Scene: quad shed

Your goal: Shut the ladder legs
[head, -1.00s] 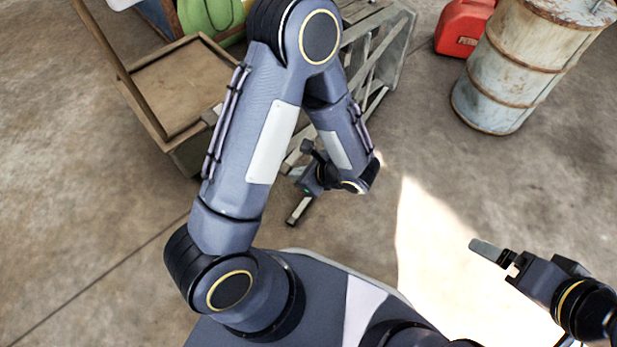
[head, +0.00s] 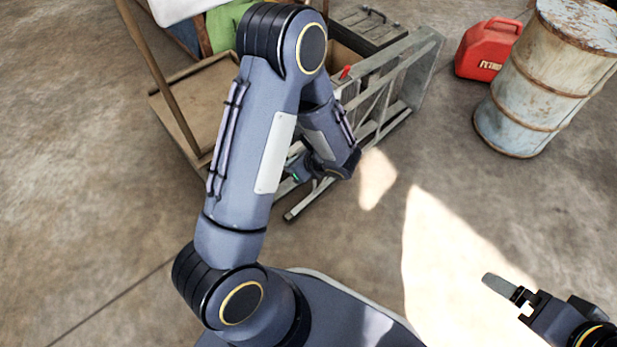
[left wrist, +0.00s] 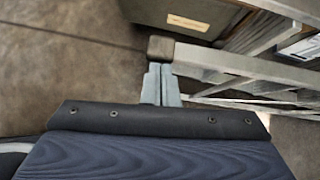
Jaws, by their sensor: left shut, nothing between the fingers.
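The grey metal ladder (head: 372,125) lies on its side on the floor behind my left forearm, which hides part of it. One leg ends in a dark foot (head: 290,214) near my left wrist. My left gripper (head: 296,172) is beside the ladder's leg end, its fingertips mostly hidden in the head view. In the left wrist view the two shut fingers (left wrist: 161,84) are empty. Their tips are close to the ladder's dark foot (left wrist: 161,47); I cannot tell whether they touch it. My right gripper (head: 508,288) is at lower right, away from the ladder; its opening is unclear.
A wooden-framed trolley (head: 186,101) stands left of the ladder. A dark box (head: 368,24) is behind it. A red petrol can (head: 487,50) and a rusty drum (head: 540,85) stand at right. The floor (head: 420,150) between drum and ladder is clear.

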